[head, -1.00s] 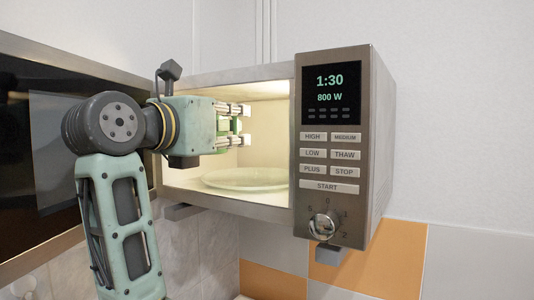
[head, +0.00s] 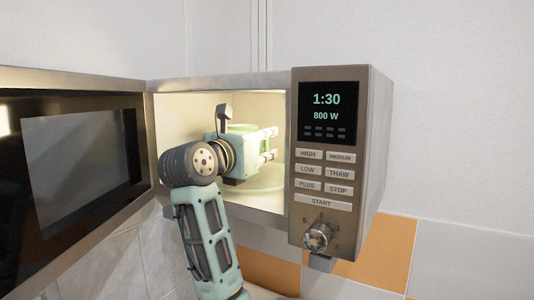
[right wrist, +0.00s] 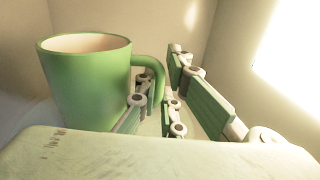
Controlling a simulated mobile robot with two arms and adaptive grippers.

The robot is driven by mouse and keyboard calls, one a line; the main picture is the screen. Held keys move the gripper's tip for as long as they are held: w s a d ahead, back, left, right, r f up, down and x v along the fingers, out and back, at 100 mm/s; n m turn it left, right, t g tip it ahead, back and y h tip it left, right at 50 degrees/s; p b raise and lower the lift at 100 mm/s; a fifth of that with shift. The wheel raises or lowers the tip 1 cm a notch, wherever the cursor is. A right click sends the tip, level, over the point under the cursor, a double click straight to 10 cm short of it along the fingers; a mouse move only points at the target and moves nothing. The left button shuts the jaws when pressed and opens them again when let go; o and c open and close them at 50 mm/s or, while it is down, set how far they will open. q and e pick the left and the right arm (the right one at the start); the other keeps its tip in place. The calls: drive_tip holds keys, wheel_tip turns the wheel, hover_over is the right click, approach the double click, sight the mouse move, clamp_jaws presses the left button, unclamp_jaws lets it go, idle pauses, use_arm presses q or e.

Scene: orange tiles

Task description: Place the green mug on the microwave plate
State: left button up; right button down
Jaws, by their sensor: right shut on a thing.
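The green mug (right wrist: 85,85) stands upright in the right wrist view, its handle (right wrist: 150,72) at the fingers. In the head view the mug is mostly hidden behind my right gripper (head: 268,145). That gripper is inside the lit microwave cavity, shut on the mug by its handle. The microwave plate (head: 262,196) is a pale round disc on the cavity floor, partly covered by my arm. The gripper is above it; whether the mug touches it I cannot tell. My left gripper is out of view.
The microwave (head: 340,165) is open, its door (head: 75,175) swung out to the left. The control panel with its knob (head: 317,236) is right of the opening. The cavity walls and the opening's frame surround my right gripper closely.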

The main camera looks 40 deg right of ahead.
wheel_tip(320, 180, down, 2)
drive_tip(key=shift+s+f+p, duration=0.1)
drive_tip(key=shift+f+p, duration=0.05)
drive_tip(key=shift+p, duration=0.9)
drive_tip(key=shift+d+f+p, duration=0.3)
drive_tip(key=shift+f, duration=0.15)
drive_tip(key=shift+a, duration=0.1)
drive_tip(key=shift+f, duration=0.2)
drive_tip(key=c, duration=1.9)
unclamp_jaws()
